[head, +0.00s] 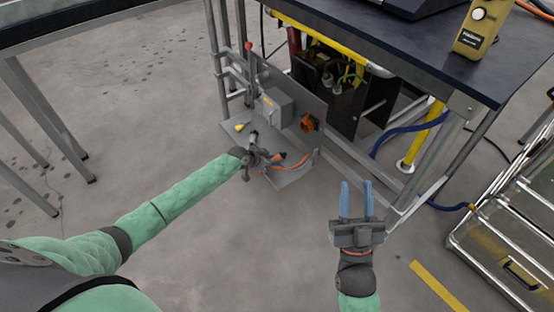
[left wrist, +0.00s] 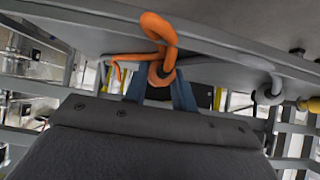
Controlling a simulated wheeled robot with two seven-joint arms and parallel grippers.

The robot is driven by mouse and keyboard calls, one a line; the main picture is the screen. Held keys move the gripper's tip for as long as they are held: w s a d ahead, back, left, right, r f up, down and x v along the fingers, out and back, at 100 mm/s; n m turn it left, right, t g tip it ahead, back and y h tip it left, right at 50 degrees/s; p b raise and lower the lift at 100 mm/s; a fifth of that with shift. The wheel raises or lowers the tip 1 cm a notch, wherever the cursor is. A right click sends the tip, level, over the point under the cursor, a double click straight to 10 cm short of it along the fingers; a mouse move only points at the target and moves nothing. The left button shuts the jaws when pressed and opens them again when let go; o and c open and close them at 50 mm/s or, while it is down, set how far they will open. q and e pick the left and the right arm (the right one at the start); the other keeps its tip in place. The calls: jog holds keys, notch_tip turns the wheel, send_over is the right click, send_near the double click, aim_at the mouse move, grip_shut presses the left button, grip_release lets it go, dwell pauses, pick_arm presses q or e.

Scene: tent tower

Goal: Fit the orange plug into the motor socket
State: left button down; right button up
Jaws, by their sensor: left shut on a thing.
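My left gripper (head: 264,158) is at the small grey shelf, beside its upright panel. In the left wrist view its blue fingers (left wrist: 160,92) are closed around the orange plug (left wrist: 159,76), with the orange cable (left wrist: 160,28) looping from it. The orange cable also shows in the head view (head: 298,163), just right of the gripper. An orange round fitting with a dark centre (head: 308,122) sits on the panel, apart from the gripper; I cannot tell whether it is the motor socket. My right gripper (head: 356,203) is open and empty, over the floor.
The grey shelf (head: 235,132) carries a grey box (head: 277,107) and a small yellow piece (head: 240,127). A dark-topped bench (head: 415,55) with a yellow device (head: 478,28) stands behind. A blue hose (head: 400,130) hangs at right. A metal case (head: 505,240) is at far right.

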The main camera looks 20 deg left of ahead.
pick_arm(q)
jog(key=shift+r+p, duration=1.55)
jog(key=shift+r, duration=0.65)
